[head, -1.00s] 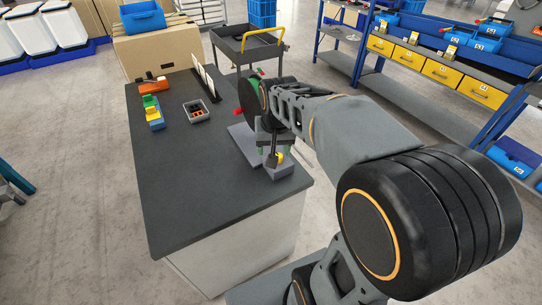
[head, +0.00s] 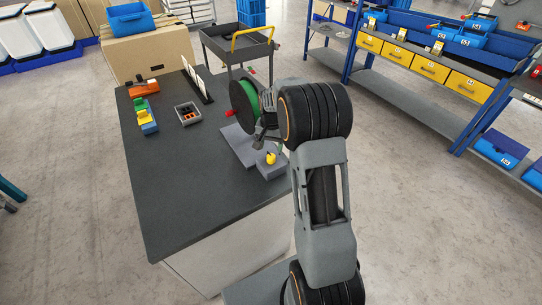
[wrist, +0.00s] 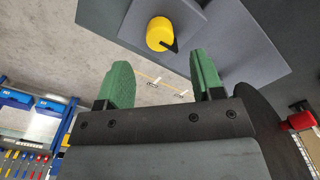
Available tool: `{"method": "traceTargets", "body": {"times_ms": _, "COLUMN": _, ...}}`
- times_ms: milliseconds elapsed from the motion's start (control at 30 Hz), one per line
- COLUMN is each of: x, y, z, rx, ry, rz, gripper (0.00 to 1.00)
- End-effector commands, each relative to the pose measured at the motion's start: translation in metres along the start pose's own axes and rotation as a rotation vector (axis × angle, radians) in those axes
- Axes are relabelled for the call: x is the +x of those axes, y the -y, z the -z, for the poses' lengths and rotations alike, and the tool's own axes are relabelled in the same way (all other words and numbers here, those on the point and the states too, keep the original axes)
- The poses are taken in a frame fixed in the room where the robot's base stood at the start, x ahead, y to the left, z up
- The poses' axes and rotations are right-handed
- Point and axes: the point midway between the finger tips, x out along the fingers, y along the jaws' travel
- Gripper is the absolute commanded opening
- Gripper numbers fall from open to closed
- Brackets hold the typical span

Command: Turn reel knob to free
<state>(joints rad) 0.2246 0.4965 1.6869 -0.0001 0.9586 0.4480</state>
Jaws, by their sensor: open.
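The yellow knob (head: 271,158) sits on a grey block at the near right of the bench. In the wrist view the knob (wrist: 159,33) has a black pointer aimed to the lower right. The reel (head: 243,108), with black discs, green between them and a red handle (head: 230,113), stands behind the knob. Part of a black disc and the red handle (wrist: 301,119) show at the right of the wrist view. My gripper (wrist: 163,72) is open and empty, its green fingers apart from the knob. My arm hides part of the reel in the head view.
The dark bench top (head: 185,180) is clear at the front and left. A small grey bin (head: 188,114), coloured blocks (head: 145,116) and an orange tool (head: 143,89) lie farther back. A cart (head: 238,48) stands behind the bench and a blue shelf (head: 430,60) at the right.

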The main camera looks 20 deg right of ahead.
Motion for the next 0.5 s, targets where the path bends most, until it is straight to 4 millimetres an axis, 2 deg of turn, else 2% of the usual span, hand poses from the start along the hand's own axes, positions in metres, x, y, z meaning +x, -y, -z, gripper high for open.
{"method": "traceTargets", "body": {"times_ms": 200, "x": 0.036, "y": 0.0, "z": -0.001, "rx": -0.001, "ry": 0.003, "rz": -0.001, "gripper": 0.61}}
{"method": "traceTargets", "body": {"times_ms": 500, "x": 0.06, "y": 0.0, "z": 0.0, "rx": -0.001, "ry": 0.0, "rz": 0.0, "gripper": 0.61}}
